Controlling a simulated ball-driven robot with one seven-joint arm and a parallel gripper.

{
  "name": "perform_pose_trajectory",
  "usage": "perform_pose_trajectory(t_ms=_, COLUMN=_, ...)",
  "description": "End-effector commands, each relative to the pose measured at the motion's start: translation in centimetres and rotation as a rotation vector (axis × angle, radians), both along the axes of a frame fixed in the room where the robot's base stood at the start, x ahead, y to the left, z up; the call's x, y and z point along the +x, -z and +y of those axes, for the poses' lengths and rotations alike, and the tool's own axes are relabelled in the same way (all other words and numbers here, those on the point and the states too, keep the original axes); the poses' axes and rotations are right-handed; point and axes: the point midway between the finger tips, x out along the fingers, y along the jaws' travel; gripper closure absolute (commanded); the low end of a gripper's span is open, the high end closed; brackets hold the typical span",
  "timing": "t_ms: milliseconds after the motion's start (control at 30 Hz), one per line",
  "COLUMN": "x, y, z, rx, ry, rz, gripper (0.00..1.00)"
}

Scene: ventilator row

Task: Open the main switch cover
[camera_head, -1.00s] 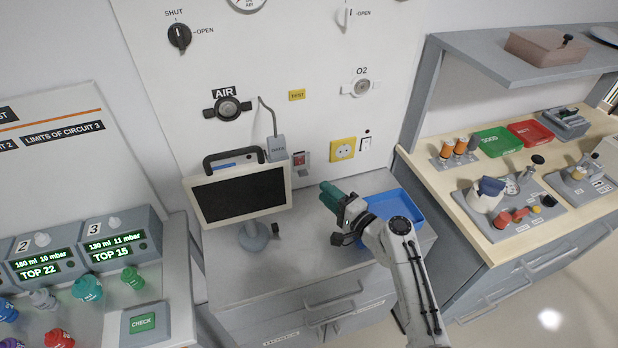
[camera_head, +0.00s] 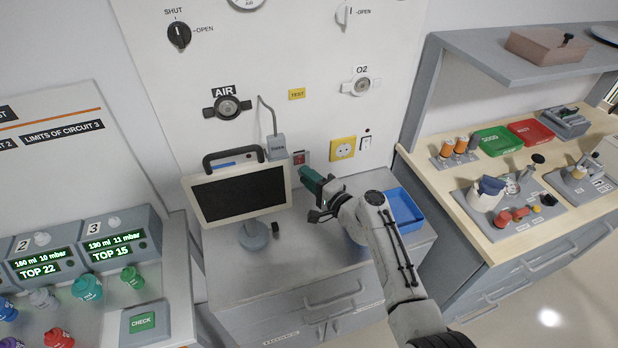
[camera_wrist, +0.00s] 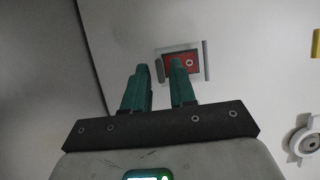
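The main switch (camera_head: 300,158) is a small red plate in a pale frame low on the white wall panel, right of the monitor. In the wrist view the red switch (camera_wrist: 181,64) has a small round mark, with a pale grey frame and raised side edges around it. I cannot make out clearly where its cover sits or whether it is shut. My gripper (camera_head: 310,176) has green fingers pointing at the wall just below the switch. In the wrist view my gripper (camera_wrist: 160,67) is open and empty, with a gap between the fingertips; the right fingertip overlaps the frame's lower edge.
The monitor (camera_head: 241,195) with a dark handle stands close left of my gripper. A yellow socket (camera_head: 343,149) is to the right. A blue tray (camera_head: 404,208) lies on the counter at the right.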

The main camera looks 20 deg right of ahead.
Motion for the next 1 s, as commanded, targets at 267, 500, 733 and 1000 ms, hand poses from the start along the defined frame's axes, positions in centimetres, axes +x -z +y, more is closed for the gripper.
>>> perform_pose_trajectory(t_ms=267, x=-0.02, y=0.02, z=-0.01, rx=0.000, ry=0.000, rz=0.000, gripper=1.00)
perform_pose_trajectory(t_ms=500, x=-0.04, y=0.05, z=-0.02, rx=0.000, ry=0.000, rz=0.001, gripper=1.00)
perform_pose_trajectory(t_ms=733, x=-0.13, y=-0.13, z=0.03, rx=-0.001, ry=-0.002, rz=0.017, gripper=1.00)
perform_pose_trajectory(t_ms=1000, x=-0.64, y=-0.67, z=0.19, rx=-0.003, ry=-0.008, rz=0.103, gripper=1.00)
